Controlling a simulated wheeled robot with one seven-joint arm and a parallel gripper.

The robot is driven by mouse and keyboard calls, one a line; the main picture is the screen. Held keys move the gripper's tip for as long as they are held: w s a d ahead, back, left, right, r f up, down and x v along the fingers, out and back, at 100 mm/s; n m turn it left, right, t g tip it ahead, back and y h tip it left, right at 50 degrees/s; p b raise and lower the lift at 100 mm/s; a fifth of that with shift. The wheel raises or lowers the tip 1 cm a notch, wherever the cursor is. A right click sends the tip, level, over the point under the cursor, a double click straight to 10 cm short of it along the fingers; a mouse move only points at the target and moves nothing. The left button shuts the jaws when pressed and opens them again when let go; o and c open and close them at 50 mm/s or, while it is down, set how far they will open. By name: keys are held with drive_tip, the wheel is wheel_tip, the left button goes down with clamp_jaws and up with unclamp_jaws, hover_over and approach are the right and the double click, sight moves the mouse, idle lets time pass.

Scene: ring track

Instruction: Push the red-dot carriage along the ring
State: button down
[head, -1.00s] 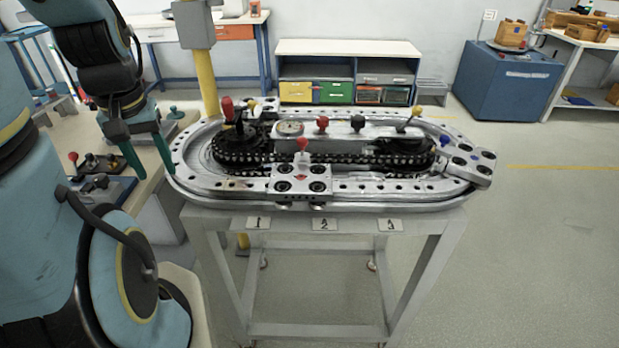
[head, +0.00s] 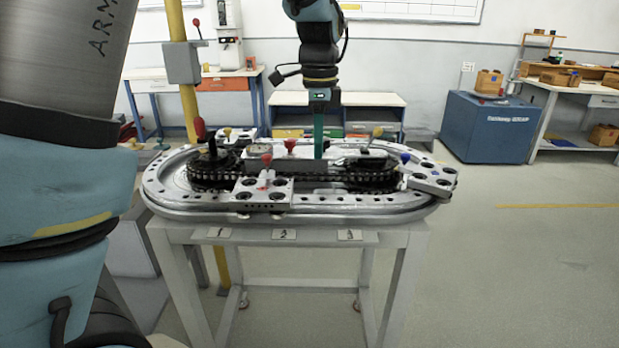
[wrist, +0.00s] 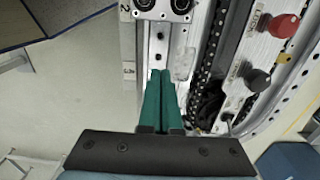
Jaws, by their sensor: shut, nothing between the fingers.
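The ring track (head: 330,212) is a long silver oval on a grey stand. The carriage with a red knob and a small red mark (head: 265,188) sits on its front straight, between number plates 1 and 2. The mark's shape is not clear now. My gripper (head: 319,156) has green fingers shut and empty, pointing down to the right of this carriage. In the wrist view, the fingers (wrist: 162,75) are over the track, with a gap to a carriage (wrist: 163,8) cut off at the top edge, apparently the same one.
A carriage with a blue knob (head: 430,178) sits at the right bend. Inside the ring are a chain (head: 310,179), a centre plate with a gauge, and upright levers. The front straight right of the red-marked carriage looks clear.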

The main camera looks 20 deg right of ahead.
sight(258, 188)
wheel_tip(258, 188, down, 9)
drive_tip(key=shift+a+f+p, duration=0.1)
drive_tip(key=shift+f+p, duration=0.1)
drive_tip(key=shift+p, duration=0.75)
drive_tip(key=a, duration=0.1)
drive_tip(key=w+a+p, duration=0.1)
drive_tip(key=a, duration=0.1)
drive_tip(key=shift+w, duration=0.2)
drive_tip(key=shift+w+a, duration=0.2)
drive_tip(key=shift+a, duration=0.1)
drive_tip(key=shift+w+a+f, duration=0.1)
drive_tip(key=shift+a, duration=0.1)
drive_tip(key=w+a, duration=0.1)
drive_tip(key=a, duration=0.1)
drive_tip(key=w+a+b, duration=0.1)
drive_tip(key=a, duration=0.2)
drive_tip(key=w+a+b, duration=0.1)
drive_tip(key=a, duration=0.2)
drive_tip(key=shift+w, duration=0.35)
drive_tip(key=shift+d, duration=0.1)
